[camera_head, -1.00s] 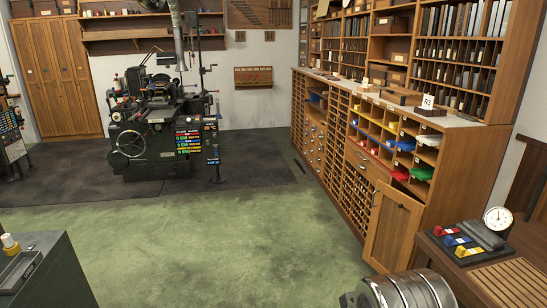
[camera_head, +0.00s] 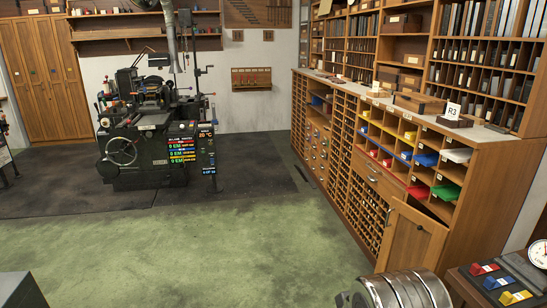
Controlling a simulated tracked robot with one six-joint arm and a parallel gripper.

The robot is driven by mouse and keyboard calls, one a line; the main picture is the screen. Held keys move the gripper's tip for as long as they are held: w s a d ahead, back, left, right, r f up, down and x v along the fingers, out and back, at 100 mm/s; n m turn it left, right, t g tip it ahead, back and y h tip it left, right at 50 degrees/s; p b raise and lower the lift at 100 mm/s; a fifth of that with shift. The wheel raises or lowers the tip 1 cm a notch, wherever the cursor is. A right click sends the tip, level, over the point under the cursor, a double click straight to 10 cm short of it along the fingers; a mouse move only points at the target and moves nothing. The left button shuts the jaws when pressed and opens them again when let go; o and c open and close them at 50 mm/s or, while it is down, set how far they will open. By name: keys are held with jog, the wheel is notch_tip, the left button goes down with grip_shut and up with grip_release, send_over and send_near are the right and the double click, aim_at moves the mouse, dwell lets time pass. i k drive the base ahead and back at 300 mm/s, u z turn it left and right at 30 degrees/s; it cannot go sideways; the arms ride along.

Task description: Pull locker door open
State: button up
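Tall wooden locker doors (camera_head: 42,85) stand shut against the back wall at the far left, with small tags on them. A lower wooden cabinet door (camera_head: 412,240) with a dark knob stands ajar at the near end of the long type cabinet on the right. The frames do not show which door the task means. A ribbed metal cylinder (camera_head: 405,291), seemingly part of my arm, shows at the bottom edge in front of the ajar door. My gripper's fingers are not in view.
A black casting machine (camera_head: 150,125) stands on a dark mat at the back left. The long type cabinet (camera_head: 480,190) runs along the right. A bench with coloured blocks (camera_head: 484,270) and a dial is at the lower right. The green floor (camera_head: 200,250) between is clear.

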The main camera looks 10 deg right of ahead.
aim_at(402, 245)
jog(key=i, duration=3.7)
jog(key=z, duration=1.4)
